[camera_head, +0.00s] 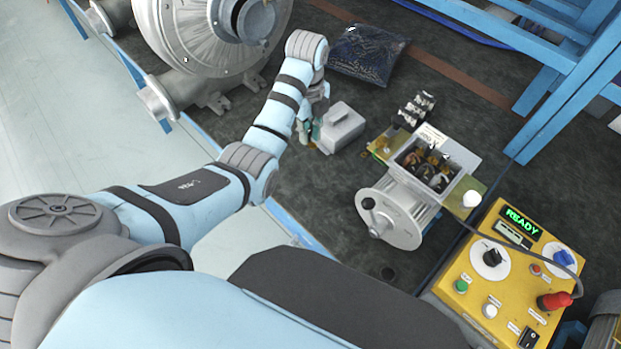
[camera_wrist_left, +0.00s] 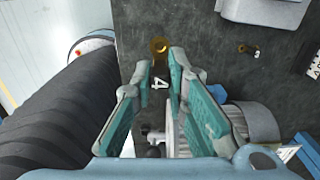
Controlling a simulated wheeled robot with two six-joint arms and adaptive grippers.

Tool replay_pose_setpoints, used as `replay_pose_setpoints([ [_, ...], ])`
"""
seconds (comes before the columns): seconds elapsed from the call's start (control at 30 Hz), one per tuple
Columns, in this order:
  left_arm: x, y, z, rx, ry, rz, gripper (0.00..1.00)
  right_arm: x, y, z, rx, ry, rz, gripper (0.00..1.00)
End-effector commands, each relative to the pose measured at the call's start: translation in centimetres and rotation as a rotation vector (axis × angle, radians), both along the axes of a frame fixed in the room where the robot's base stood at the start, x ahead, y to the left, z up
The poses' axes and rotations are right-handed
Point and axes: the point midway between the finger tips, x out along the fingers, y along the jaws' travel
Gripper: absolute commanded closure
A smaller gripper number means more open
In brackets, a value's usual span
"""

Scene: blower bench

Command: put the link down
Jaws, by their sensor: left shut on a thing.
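My left gripper (camera_head: 313,127) is low over the dark bench mat, just left of a grey box-shaped cover. In the left wrist view its teal-padded fingers (camera_wrist_left: 161,62) are a small gap apart, with a brass link (camera_wrist_left: 159,46) at their tips. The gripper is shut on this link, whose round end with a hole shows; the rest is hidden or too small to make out. I cannot tell whether the link touches the mat. Another small brass piece (camera_wrist_left: 248,49) lies on the mat to the right. My right gripper is not in view.
The grey cover (camera_head: 342,127) is close beside the gripper. A motor with an open terminal box (camera_head: 386,215) stands to the right, near a yellow control panel (camera_head: 480,268) reading READY. A large blower (camera_head: 195,40) and a dark bag (camera_head: 368,54) are behind.

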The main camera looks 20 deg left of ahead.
Motion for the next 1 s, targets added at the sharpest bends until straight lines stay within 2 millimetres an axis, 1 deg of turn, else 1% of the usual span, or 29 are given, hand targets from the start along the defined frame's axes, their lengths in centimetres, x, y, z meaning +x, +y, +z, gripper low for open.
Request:
replay_pose_setpoints([
  [0.03,-0.3,0.0,-1.7,0.001,0.000,-0.003,1.00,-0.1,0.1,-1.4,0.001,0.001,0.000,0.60],
  [0.07,-0.3,0.0,-2.6,0.001,-0.001,-0.004,1.00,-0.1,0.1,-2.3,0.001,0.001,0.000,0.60],
  [0.1,-0.3,0.0,-4.1,0.001,-0.001,-0.004,1.00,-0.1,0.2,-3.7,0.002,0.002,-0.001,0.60],
  [0.2,-0.3,-0.1,-8.3,0.001,0.003,-0.004,1.00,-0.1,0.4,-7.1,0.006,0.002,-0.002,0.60],
  [0.23,-0.4,-0.1,-9.0,0.000,0.006,-0.004,1.00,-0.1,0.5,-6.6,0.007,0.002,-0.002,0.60],
  [0.27,-0.4,-0.1,-10.0,0.000,0.006,-0.004,1.00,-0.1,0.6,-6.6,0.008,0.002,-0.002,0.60],
  [0.3,-0.3,-0.1,-11.4,0.001,0.005,-0.004,1.00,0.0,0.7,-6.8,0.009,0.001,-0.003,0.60],
  [0.4,-0.3,-0.1,-14.3,0.000,0.004,-0.003,1.00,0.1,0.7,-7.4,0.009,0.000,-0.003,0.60],
  [0.57,-0.2,-0.1,-16.6,0.001,0.001,-0.003,1.00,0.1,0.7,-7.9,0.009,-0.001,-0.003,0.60],
  [0.7,-0.2,-0.1,-19.5,0.001,0.002,-0.003,1.00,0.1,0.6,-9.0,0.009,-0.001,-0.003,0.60],
  [0.73,-0.2,-0.1,-20.0,0.000,0.001,-0.003,1.00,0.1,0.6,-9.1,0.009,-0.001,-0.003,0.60],
  [0.8,-0.2,-0.1,-20.4,0.001,0.000,-0.003,1.00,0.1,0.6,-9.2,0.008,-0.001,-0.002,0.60],
  [1.0,-0.2,-0.1,-20.2,0.001,-0.001,-0.003,1.00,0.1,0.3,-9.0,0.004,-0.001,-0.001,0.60],
])
